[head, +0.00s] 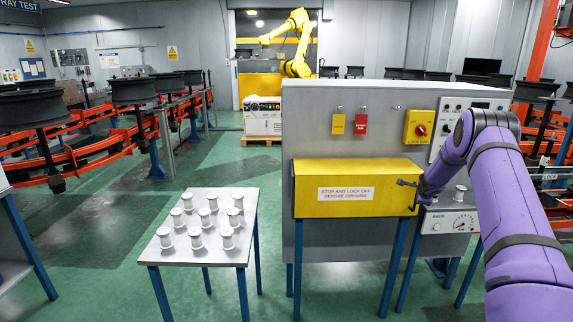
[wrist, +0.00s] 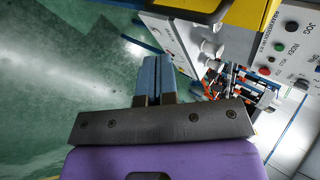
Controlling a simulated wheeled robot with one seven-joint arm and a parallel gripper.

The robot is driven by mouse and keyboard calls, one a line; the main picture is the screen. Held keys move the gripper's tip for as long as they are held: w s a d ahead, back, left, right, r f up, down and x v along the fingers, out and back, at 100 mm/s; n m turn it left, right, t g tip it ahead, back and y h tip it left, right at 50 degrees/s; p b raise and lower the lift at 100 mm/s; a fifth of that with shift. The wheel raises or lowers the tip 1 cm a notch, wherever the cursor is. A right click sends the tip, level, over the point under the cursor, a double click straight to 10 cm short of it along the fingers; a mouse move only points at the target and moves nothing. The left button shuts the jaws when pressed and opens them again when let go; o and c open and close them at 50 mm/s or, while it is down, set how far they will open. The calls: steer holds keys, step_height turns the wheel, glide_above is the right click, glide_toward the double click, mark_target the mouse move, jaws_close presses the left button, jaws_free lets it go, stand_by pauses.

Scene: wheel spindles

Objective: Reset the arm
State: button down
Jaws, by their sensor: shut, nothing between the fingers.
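My purple arm reaches in from the right in the head view. My gripper (head: 408,184) is at the right end of the yellow box, in front of the grey cabinet; from this view I cannot tell whether it touches the box. In the wrist view my gripper (wrist: 155,62) has its two blue-grey fingers together, with nothing between them, above the green floor.
The yellow box (head: 306,204) carries a stop-and-lock-off sign. A small table (head: 170,250) with several white spindles stands left of it. A grey control box (head: 455,222) with a dial and a white spindle (head: 459,193) is beside my arm. Green floor lies open behind the small table.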

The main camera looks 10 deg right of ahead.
steer(key=s+a+r+m+h, duration=0.15)
steer(key=a+r+m, duration=0.4)
steer(key=r, duration=0.55)
steer(key=s+a+r+m, duration=0.2)
steer(key=a+r+m, duration=0.3)
steer(key=r, duration=0.6)
steer(key=s+a+r+m, duration=1.1)
steer(key=s+r+m, duration=0.1)
steer(key=r+m, duration=0.2)
steer(key=s+a+r+m+g+y, duration=0.1)
steer(key=s+a+r+m, duration=0.1)
steer(key=s+a+m, duration=0.55)
steer(key=s+a+r+m+g+y, duration=0.1)
steer(key=s+a+r+m, duration=0.3)
steer(key=s, duration=0.6)
steer(key=s+a+f+m+y, duration=0.2)
steer(key=s+a+m, duration=0.3)
steer(key=s, duration=0.6)
steer(key=s+a+f+m+y, duration=0.2)
steer(key=s+a+f+m, duration=0.3)
steer(key=s+a, duration=0.3)
steer(key=s+m, duration=0.1)
steer(key=s, duration=0.1)
steer(key=shift+s+g, duration=0.3)
steer(key=shift+s, duration=0.1)
steer(key=shift+d+f+y, duration=0.1)
steer(key=shift+y, duration=0.15)
